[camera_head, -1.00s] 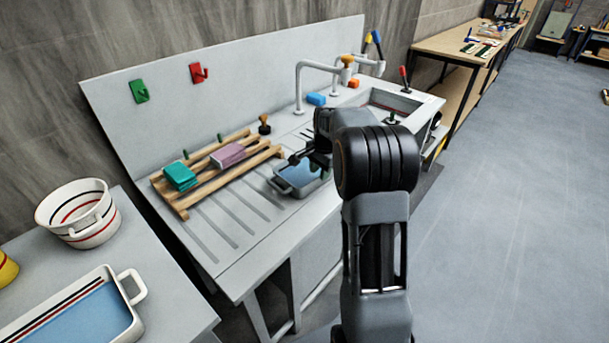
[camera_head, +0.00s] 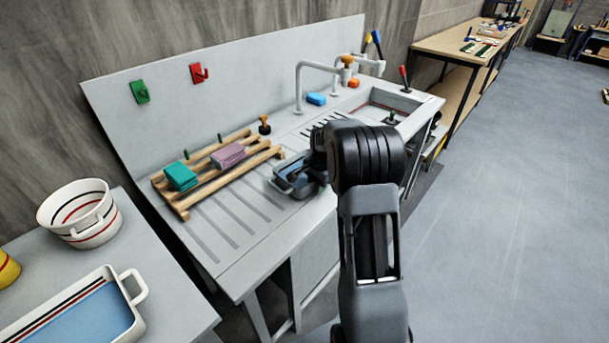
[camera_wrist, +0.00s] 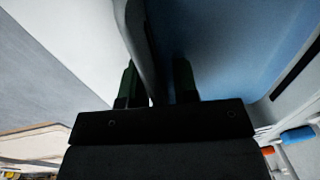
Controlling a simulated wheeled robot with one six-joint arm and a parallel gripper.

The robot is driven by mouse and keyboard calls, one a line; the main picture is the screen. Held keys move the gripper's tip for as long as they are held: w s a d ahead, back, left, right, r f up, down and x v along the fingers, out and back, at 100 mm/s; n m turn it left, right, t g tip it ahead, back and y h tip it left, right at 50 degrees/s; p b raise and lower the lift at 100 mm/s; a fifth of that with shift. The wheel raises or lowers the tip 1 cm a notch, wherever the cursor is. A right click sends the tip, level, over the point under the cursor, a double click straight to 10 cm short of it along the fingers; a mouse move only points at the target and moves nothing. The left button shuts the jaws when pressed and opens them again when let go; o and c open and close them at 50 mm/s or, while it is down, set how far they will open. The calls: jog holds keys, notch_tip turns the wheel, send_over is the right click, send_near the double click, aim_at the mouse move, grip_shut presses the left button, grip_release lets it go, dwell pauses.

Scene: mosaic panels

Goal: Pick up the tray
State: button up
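A small blue-and-grey tray (camera_head: 281,187) sits on the ribbed drainboard of the sink unit, partly hidden behind my gripper. My gripper (camera_wrist: 156,68) is down at it, its two green-tipped fingers apart. In the wrist view, a wall of the tray runs between the fingers, close to the left one, with a gap to the right one. The tray's blue inside (camera_wrist: 225,45) fills the upper right there. A larger tray (camera_head: 136,322) with a blue inside, striped wall and white handle lies on the left table.
A wooden rack (camera_head: 184,204) with a teal block (camera_head: 181,177) and a mauve block (camera_head: 229,155) stands left of the small tray. Taps (camera_head: 299,88) rise behind. A striped white pot (camera_head: 96,227) stands on the left table. The floor at right is clear.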

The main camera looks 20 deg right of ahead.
grip_shut()
jog(key=shift+w+r, duration=0.1)
jog(key=shift+r, duration=0.05)
dwell(0.4)
